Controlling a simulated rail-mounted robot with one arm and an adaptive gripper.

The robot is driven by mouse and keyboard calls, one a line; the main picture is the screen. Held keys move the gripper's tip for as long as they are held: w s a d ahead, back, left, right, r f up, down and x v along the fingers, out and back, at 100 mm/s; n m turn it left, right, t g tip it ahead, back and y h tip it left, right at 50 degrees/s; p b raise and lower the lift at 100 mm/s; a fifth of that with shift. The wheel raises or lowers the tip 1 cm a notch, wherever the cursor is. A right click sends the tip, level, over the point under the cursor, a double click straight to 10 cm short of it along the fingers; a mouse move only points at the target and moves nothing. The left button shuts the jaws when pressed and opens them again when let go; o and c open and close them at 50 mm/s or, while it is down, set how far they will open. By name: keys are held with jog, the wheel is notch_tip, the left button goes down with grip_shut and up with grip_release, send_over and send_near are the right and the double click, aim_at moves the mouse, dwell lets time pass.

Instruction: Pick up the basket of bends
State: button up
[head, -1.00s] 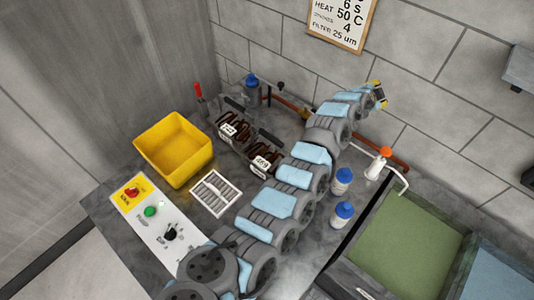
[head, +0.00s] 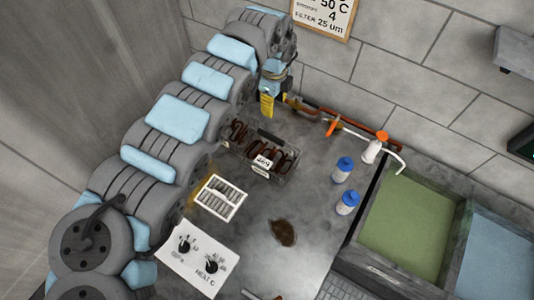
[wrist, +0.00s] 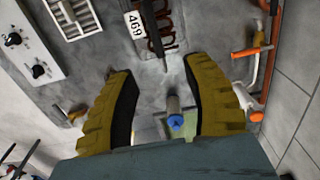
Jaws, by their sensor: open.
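A dark wire basket of brown copper bends (head: 268,155) with a white number tag stands on the grey worktop, left of centre in the head view. The same basket, tag reading 469, shows at the top of the wrist view (wrist: 160,22). A second basket part (head: 236,131) shows beside it, mostly behind my arm. My gripper (head: 267,103) hangs near the back wall, above and behind the tagged basket. In the wrist view my gripper (wrist: 160,88) has its two yellow fingers wide apart with nothing between them; the basket lies beyond, apart from the fingers.
Two blue-capped bottles (head: 344,169) stand right of the basket. A copper pipe with an orange valve (head: 331,128) and a white tap (head: 372,150) runs along the wall. A white grate (head: 218,198), control panel (head: 194,262) and dark stain (head: 283,232) lie in front. A green-bottomed basin (head: 405,217) is right.

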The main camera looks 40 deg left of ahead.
send_over(271, 136)
jog(key=f, duration=1.1)
jog(key=shift+w, duration=0.2)
jog(key=shift+s+f+b, duration=0.2)
jog(key=shift+f+b, duration=0.1)
jog(key=shift+f, duration=2.95)
grip_shut()
